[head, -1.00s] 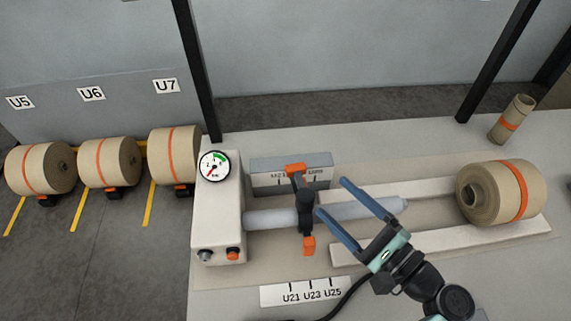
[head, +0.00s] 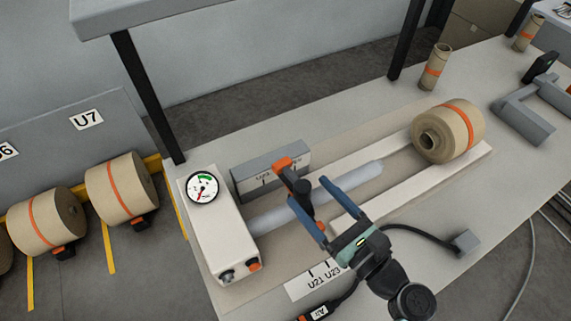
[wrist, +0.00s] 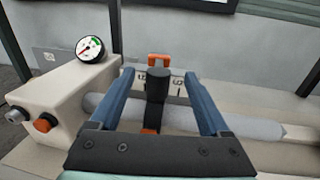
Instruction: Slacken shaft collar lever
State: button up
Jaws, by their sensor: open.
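The shaft collar (head: 303,205) is a black block on the grey shaft (head: 345,185). An orange-tipped lever end (head: 283,163) rises at its far side, and a second orange piece shows at its near side. My gripper (head: 309,191) is open, with its two blue fingers reaching over the shaft around the collar. In the wrist view the collar (wrist: 157,85) stands between the fingers, with gaps on both sides. The orange lever end (wrist: 158,60) shows upright beyond the fingertips.
A white housing (head: 217,240) with a gauge (head: 203,188) and knobs holds the shaft's left end. A grey block (head: 270,170) stands behind the collar. A kraft roll (head: 447,133) rests on rails at the right. A black cable runs near my wrist.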

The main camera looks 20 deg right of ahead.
aim_at(285, 167)
jog(key=x, duration=0.8)
jog(key=shift+w+a, duration=0.15)
jog(key=shift+w, duration=0.05)
grip_shut()
dwell(1.1)
